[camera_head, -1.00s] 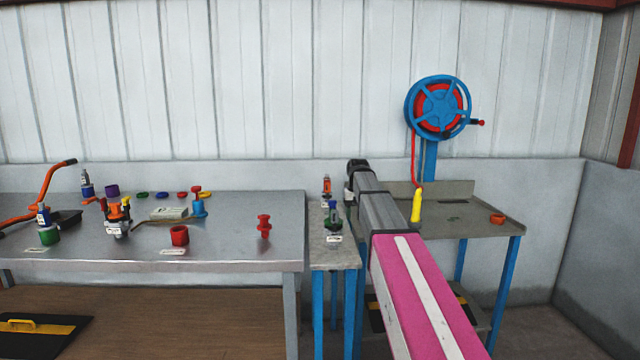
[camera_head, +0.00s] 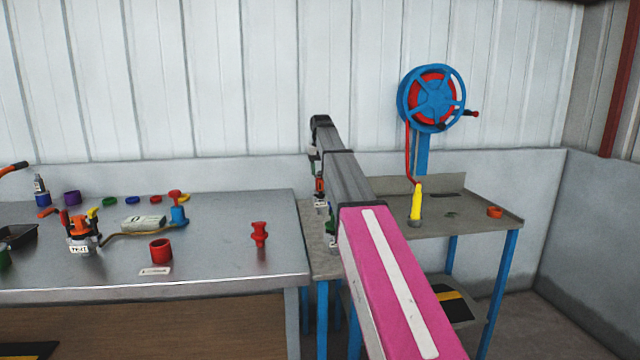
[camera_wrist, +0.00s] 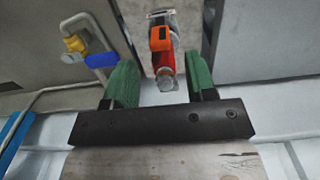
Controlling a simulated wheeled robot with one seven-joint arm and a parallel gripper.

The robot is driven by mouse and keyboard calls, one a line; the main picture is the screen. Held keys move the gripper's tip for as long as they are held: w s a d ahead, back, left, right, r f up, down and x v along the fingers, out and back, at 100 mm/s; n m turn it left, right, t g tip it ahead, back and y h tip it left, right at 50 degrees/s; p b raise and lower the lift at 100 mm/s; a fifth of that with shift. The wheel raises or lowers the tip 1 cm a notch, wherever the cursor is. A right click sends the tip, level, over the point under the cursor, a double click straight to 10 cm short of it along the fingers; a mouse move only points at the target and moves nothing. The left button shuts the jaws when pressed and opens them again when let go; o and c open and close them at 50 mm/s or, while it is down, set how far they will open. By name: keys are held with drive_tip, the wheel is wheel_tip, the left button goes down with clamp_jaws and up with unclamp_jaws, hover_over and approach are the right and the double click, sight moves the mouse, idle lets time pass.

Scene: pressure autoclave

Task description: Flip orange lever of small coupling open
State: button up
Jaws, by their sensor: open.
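In the wrist view a small coupling (camera_wrist: 165,62) with a red body and grey metal end lies between my gripper's fingers. Its orange lever (camera_wrist: 160,38) lies along its upper part. My gripper (camera_wrist: 161,80) is open, one green finger on each side of the coupling. The left finger stands clear of it; the right finger is close, and I cannot tell whether it touches. In the head view a red-orange coupling (camera_head: 319,186) shows on the narrow table (camera_head: 322,262), beside my arm. My arm hides part of that table.
A pipe with a yellow fitting (camera_wrist: 74,44) and blue handle (camera_wrist: 101,60) is left in the wrist view. The large metal bench (camera_head: 215,255) carries a red cup (camera_head: 161,250) and a red spool-shaped part (camera_head: 260,234). A blue hose reel (camera_head: 432,98) stands behind the right table (camera_head: 465,218).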

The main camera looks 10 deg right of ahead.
sight(321, 180)
drive_tip(key=shift+f, duration=2.65)
clamp_jaws()
